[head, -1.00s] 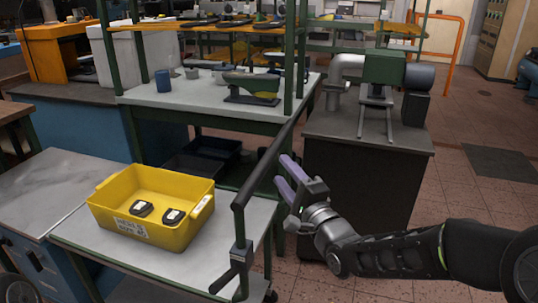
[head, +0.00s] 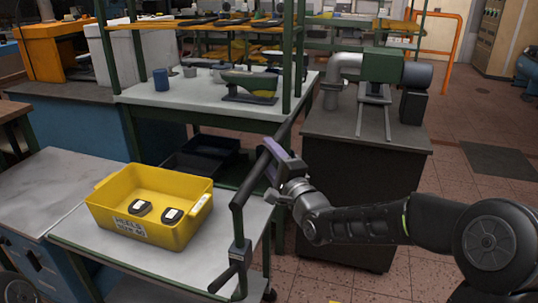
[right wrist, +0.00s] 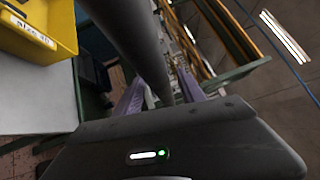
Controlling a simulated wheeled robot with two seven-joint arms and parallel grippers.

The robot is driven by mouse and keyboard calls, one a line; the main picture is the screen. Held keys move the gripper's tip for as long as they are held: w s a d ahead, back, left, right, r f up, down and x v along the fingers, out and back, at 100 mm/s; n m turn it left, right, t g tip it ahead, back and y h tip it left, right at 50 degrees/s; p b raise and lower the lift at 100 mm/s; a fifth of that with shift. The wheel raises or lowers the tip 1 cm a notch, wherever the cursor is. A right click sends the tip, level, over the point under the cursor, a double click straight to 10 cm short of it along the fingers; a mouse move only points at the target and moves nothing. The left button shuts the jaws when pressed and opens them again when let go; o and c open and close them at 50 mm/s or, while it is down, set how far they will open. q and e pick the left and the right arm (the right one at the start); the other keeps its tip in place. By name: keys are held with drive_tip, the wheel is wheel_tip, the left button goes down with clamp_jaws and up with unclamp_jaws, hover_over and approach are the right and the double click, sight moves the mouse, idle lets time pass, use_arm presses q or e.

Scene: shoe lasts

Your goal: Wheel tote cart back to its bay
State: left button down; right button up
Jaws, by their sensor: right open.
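The tote cart (head: 105,250) has a grey top and stands at the lower left in the head view. A yellow tote (head: 165,231) with a white label and two small black pieces inside sits on it; part of it shows in the right wrist view (right wrist: 52,22). The cart's dark handle bar (head: 246,187) rises at its right side. My right gripper (head: 278,150) is open at the upper part of this bar. In the right wrist view the bar (right wrist: 138,40) runs between the two purple fingers; contact cannot be told. My left gripper is out of view.
A green-framed workbench (head: 195,110) with shelves stands behind the cart. A dark cabinet (head: 345,195) carrying a green machine (head: 383,68) stands behind my right arm. A grey-topped blue cabinet (head: 55,180) is close on the left. Tiled floor (head: 470,185) is clear at the right.

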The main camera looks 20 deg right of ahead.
clamp_jaws()
idle(0.6)
idle(0.9)
